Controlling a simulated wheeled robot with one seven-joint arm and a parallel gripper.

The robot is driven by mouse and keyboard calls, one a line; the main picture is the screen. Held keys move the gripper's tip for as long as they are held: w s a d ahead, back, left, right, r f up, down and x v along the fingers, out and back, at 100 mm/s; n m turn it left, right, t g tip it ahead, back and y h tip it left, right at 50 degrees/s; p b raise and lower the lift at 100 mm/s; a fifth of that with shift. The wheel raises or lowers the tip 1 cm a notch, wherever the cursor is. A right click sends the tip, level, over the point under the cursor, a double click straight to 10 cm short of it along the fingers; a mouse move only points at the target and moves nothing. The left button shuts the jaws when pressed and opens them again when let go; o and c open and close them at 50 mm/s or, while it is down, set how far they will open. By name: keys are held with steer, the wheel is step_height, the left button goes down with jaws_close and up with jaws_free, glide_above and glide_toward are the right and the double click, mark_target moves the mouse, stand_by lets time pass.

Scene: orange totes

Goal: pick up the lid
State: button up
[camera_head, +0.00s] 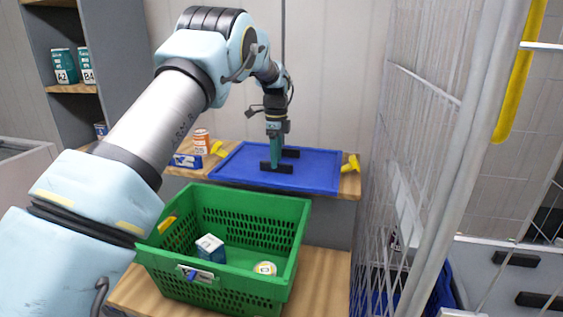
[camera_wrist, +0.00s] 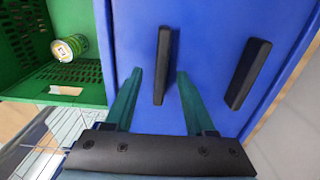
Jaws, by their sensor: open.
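The lid (camera_head: 228,171) is a flat blue panel with two black bar handles, lying on the wooden shelf behind the green crate. In the wrist view the blue lid (camera_wrist: 205,25) fills the middle, with one black handle (camera_wrist: 162,65) and a second black handle (camera_wrist: 247,74) to its right. My gripper (camera_head: 276,166) points down over the lid at the nearer handle. In the wrist view my gripper (camera_wrist: 156,75) is open, with its two teal fingers on either side of the first handle. Whether the fingers touch the handle or the lid cannot be told.
A green crate (camera_head: 217,274) stands in front of the lid, holding a box (camera_head: 210,248) and a can (camera_head: 265,268). A white wire cage (camera_head: 420,130) rises close on the right. An orange-white container (camera_head: 201,141) and a blue-white box (camera_head: 187,161) stand left of the lid.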

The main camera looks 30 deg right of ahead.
steer(key=shift+f, duration=0.85)
steer(key=shift+c, duration=0.2)
jaws_close()
steer(key=shift+r, duration=0.1)
stand_by(0.4)
